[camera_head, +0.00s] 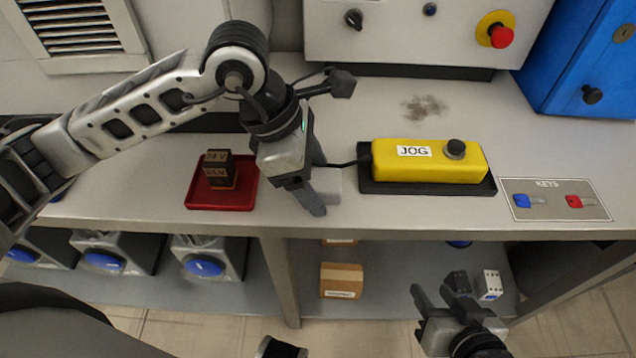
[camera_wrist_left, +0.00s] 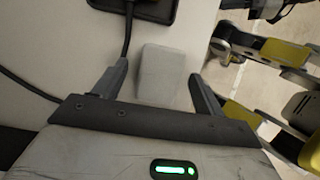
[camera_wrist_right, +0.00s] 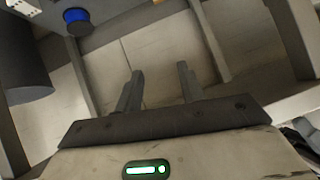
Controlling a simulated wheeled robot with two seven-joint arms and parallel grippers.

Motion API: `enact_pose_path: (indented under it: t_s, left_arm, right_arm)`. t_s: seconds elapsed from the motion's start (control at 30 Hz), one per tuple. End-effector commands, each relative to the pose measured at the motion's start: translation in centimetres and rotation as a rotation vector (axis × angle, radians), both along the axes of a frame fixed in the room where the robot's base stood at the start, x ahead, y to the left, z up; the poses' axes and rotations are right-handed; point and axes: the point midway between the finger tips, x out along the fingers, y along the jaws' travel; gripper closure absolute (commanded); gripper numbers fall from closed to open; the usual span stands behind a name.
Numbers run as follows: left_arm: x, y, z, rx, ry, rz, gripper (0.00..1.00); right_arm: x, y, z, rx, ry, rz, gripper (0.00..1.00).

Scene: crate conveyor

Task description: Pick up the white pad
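The white pad (camera_head: 328,187) is a small pale block on the bench, left of the yellow JOG box. My left gripper (camera_head: 314,181) is over it and partly hides it in the head view. In the left wrist view the pad (camera_wrist_left: 162,75) lies between the two spread fingers of the left gripper (camera_wrist_left: 158,78), with visible gaps on both sides. I cannot tell how far the fingertips are above the bench. My right gripper (camera_head: 437,286) is low in front of the bench, open and empty; its fingers also show apart in the right wrist view (camera_wrist_right: 159,75).
The yellow JOG box (camera_head: 428,171) on a black base is right of the pad, its cable running left. A red tray (camera_head: 214,197) with dark blocks is to the left. A key board (camera_head: 555,214) lies at right. Below, a shelf holds a cardboard box (camera_head: 341,275) and a white module (camera_head: 490,283).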

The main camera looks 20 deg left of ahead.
Motion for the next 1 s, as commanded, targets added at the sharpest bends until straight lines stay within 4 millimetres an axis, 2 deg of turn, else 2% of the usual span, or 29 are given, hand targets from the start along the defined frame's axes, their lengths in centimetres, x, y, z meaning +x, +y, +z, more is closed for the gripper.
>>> enact_pose_path:
  t_s: [0.03,0.17,0.47,0.67,0.8,0.87,1.0]
  left_arm:
    - [0.0,0.0,0.0,0.000,0.000,0.000,0.40]
    - [0.0,0.0,0.0,0.000,0.000,0.000,0.76]
    - [0.0,0.0,0.1,0.000,-0.001,0.000,0.77]
    - [0.1,0.0,1.3,-0.001,-0.005,0.000,0.77]
    - [0.1,0.0,3.6,-0.002,-0.006,0.000,0.77]
    - [-0.5,0.8,4.4,0.001,-0.006,0.002,0.77]
    - [-2.4,2.9,7.8,0.003,-0.008,0.003,0.77]
  right_arm:
    - [0.0,0.0,0.1,0.000,-0.002,0.001,0.61]
    - [0.0,0.1,0.2,0.001,-0.005,0.000,0.61]
    - [0.1,0.0,0.3,0.002,-0.008,0.001,0.61]
    - [0.0,0.0,0.6,-0.001,-0.010,-0.001,0.61]
    - [-0.2,-0.3,1.2,-0.003,-0.015,-0.008,0.61]
    - [-0.2,-0.4,1.5,-0.003,-0.023,-0.011,0.61]
    - [0.1,-0.6,2.8,-0.003,-0.049,-0.019,0.61]
